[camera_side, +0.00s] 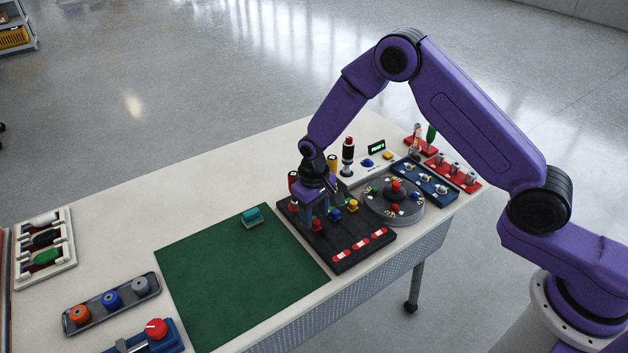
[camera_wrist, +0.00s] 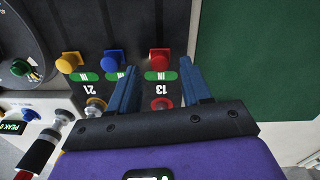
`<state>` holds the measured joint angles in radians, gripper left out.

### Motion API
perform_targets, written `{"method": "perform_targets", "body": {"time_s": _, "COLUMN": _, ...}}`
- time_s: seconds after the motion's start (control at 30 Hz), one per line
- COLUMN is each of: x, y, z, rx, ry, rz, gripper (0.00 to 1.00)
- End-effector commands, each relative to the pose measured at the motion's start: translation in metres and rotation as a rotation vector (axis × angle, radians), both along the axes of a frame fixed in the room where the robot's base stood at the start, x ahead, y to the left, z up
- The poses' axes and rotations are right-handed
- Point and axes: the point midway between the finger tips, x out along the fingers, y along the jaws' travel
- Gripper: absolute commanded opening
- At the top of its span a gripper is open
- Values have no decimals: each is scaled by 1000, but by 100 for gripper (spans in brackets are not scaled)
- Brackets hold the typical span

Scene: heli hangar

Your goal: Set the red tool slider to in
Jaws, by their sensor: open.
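The red tool slider's square knob (camera_wrist: 160,60) shows in the wrist view beside a green label (camera_wrist: 160,75) on the black board (camera_wrist: 140,20). A rounder red part (camera_wrist: 161,95) lies below it, near the upside-down number 13. My gripper (camera_wrist: 158,68) is open, with one blue finger on each side of the red slider and a gap to each. Touching cannot be told.
A blue knob (camera_wrist: 113,58) and a yellow knob (camera_wrist: 70,62) sit in the same row, close to my left finger in the wrist view. A grey turntable (camera_side: 408,214) stands right of the board. The green mat (camera_side: 235,280) is mostly clear, with a teal block (camera_side: 252,216) at its back.

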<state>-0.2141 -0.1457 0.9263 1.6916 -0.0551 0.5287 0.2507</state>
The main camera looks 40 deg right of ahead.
Motion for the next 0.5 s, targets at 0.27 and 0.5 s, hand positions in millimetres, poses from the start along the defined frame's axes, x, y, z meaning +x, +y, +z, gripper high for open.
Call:
{"method": "perform_targets", "body": {"time_s": 0.27, "x": 0, "y": 2, "z": 56, "rx": 3, "ry": -6, "rz": 1, "gripper": 49}}
{"method": "perform_targets", "body": {"time_s": 0.5, "x": 0, "y": 3, "z": 107, "rx": 3, "ry": -7, "rz": 1, "gripper": 49}}
